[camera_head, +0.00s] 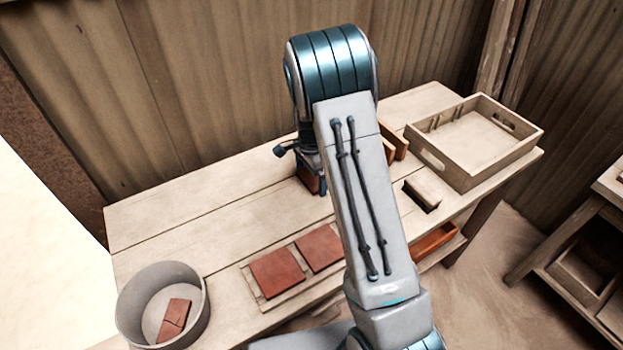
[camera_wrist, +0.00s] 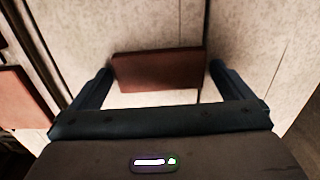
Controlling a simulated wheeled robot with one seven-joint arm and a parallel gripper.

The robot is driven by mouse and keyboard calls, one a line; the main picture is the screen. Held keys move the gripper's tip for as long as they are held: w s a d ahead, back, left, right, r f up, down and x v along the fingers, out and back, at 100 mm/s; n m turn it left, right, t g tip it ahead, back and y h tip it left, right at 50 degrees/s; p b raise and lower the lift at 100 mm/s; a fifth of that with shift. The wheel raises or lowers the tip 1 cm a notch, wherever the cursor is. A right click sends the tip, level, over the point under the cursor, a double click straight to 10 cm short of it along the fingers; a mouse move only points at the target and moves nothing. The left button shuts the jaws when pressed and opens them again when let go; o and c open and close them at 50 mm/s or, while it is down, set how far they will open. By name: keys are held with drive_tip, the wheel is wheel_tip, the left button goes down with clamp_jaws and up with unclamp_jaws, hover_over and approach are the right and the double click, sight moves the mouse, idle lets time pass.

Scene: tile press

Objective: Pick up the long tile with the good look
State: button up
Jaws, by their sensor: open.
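A long red-brown tile (camera_wrist: 157,71) lies between the spread fingers of my gripper (camera_wrist: 161,76) in the wrist view. The fingers stand past its two short ends, with a narrow gap at each side. Its visible face looks plain and whole. In the head view a small part of a reddish-brown piece (camera_head: 309,180) shows under my gripper, mostly hidden by my arm. My gripper is open and holds nothing. Two square red tiles (camera_head: 277,272) (camera_head: 319,249) lie on a pale wooden board (camera_head: 252,283) nearer the front edge.
A round grey tub (camera_head: 199,303) at the front left holds red tile pieces (camera_head: 174,318). A wooden tray (camera_head: 442,167) stands at the right end of the table. A small block (camera_head: 422,193) lies before it. Upright wooden pieces (camera_head: 398,142) stand behind my arm.

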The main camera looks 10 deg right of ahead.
drive_tip(key=c, duration=0.8)
drive_tip(key=shift+c, duration=0.2)
drive_tip(key=shift+r, duration=0.2)
